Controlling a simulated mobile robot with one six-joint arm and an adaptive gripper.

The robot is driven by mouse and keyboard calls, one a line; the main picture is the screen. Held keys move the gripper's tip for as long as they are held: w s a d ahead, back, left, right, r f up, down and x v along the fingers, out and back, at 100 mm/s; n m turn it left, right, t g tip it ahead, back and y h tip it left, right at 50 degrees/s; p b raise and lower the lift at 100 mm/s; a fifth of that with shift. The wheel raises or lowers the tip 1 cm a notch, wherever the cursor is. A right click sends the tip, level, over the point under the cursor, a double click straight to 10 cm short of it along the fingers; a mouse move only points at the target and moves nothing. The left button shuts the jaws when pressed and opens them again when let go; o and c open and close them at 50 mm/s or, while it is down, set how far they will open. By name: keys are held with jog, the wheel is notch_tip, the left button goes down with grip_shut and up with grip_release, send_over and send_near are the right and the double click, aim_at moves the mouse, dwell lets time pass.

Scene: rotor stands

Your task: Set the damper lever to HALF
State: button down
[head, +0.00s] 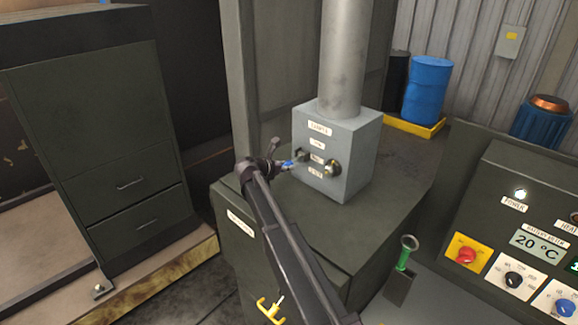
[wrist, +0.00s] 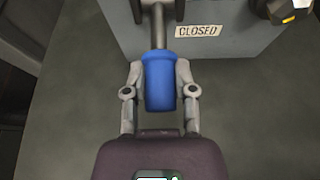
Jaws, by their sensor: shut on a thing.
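The damper box (head: 352,165) is a grey box with a round duct rising from its top. Its front carries a column of small labels; the lowest reads CLOSED in the wrist view (wrist: 197,30). The damper lever has a blue grip (wrist: 160,82) on a metal rod and sticks out from the box front. The blue grip also shows in the head view (head: 288,163), just left of the labels. My gripper (wrist: 160,85) is shut on the blue grip, one finger on each side. The lever's exact position against the labels is hard to tell.
A round metal knob (head: 333,167) is on the box front, right of the labels. A green-handled tool (head: 403,258) stands on the bench at right, near the control panel (head: 530,215). A yellow handle (head: 270,308) is below my arm. A drawer cabinet (head: 110,150) stands at left.

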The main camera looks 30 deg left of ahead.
jog(key=shift+d, duration=0.1)
jog(key=shift+c, duration=2.1)
grip_release()
